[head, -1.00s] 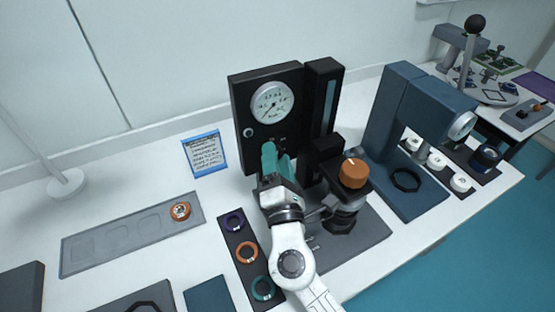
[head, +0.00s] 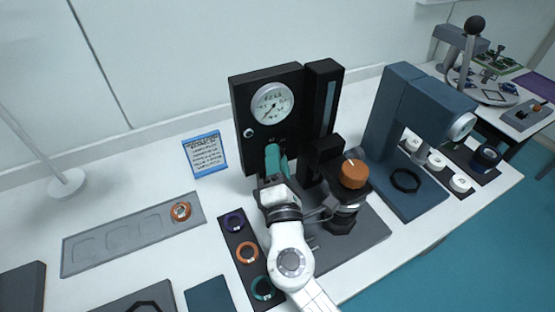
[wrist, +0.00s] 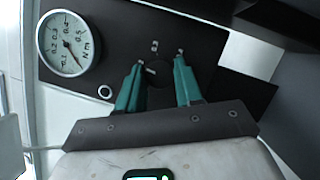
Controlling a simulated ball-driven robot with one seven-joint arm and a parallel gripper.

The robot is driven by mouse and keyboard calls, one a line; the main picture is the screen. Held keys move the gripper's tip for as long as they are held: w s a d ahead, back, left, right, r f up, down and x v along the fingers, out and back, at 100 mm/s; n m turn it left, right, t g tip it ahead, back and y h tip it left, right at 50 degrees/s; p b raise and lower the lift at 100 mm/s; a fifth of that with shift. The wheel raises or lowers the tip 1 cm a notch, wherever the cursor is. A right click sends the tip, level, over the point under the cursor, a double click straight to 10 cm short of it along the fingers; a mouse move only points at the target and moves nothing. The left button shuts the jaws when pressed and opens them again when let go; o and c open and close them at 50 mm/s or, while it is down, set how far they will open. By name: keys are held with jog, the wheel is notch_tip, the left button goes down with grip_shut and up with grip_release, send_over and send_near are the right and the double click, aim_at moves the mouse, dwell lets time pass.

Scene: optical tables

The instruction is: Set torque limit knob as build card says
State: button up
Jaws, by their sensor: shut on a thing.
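The black torque unit stands upright with a round white gauge (head: 272,103), marked in Nm. The gauge also shows in the wrist view (wrist: 68,43), its needle at the low end of the scale, near 0.1. The torque limit knob (wrist: 158,74) is a dark round part on the panel below the gauge, with small marks around it. My gripper (head: 277,158) is at the panel; in the wrist view its teal fingers (wrist: 158,80) are shut on the knob, one on each side. The blue-edged build card (head: 205,153) stands left of the unit; its writing is too small to read.
An orange-topped part (head: 354,174) stands close right of my arm. A strip with coloured rings (head: 247,252) lies left of it. A grey tray (head: 90,245) holds one copper-coloured piece (head: 181,211). A blue press (head: 405,130) stands at the right.

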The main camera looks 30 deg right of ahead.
jog(key=m+g+p, duration=0.1)
jog(key=m, duration=0.3)
jog(key=m+g+y+p, duration=0.1)
jog(key=m+g, duration=0.1)
jog(key=m, duration=0.3)
jog(key=shift+r+g, duration=0.2)
jog(key=shift+g, duration=0.1)
jog(key=shift+m+p, duration=0.3)
jog(key=shift+m, duration=0.1)
jog(key=shift+f, duration=0.1)
jog(key=o, duration=1)
jog(key=shift+o, duration=0.2)
jog(key=b+v, duration=0.2)
jog(key=v, duration=0.9)
jog(key=shift+r, duration=0.2)
jog(key=shift+w+d, duration=0.1)
